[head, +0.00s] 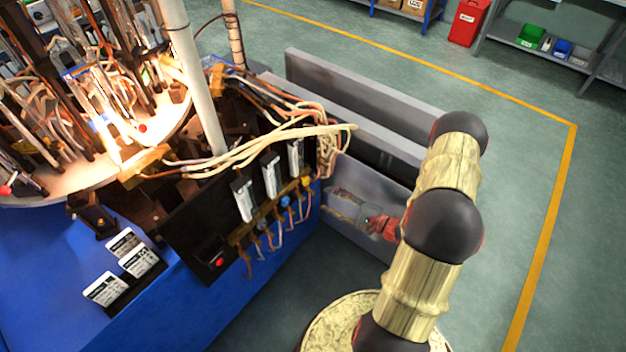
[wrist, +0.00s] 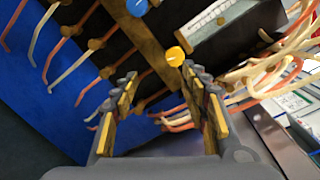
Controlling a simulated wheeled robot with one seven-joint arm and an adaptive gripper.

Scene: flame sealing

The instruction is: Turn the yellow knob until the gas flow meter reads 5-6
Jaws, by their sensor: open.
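The yellow knob (head: 306,182) sits at the right end of the row of knobs on the black panel, below the rightmost flow meter (head: 296,158). In the wrist view the yellow knob (wrist: 175,56) shows just beyond the tip of my right finger. My gripper (wrist: 157,76) is open and empty. Its fingers point toward the panel, and the knob is off to the right of the gap's middle. The flow meter's scale (wrist: 212,19) shows partly at the top of the wrist view, but its reading is too small to tell.
A blue knob (head: 286,201) sits left of the yellow one. Other flow meters stand left. Loose pale and orange hoses (wrist: 265,75) hang close to my right finger. A grey metal cabinet (head: 350,180) stands beside the blue machine (head: 235,310). Open floor lies right.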

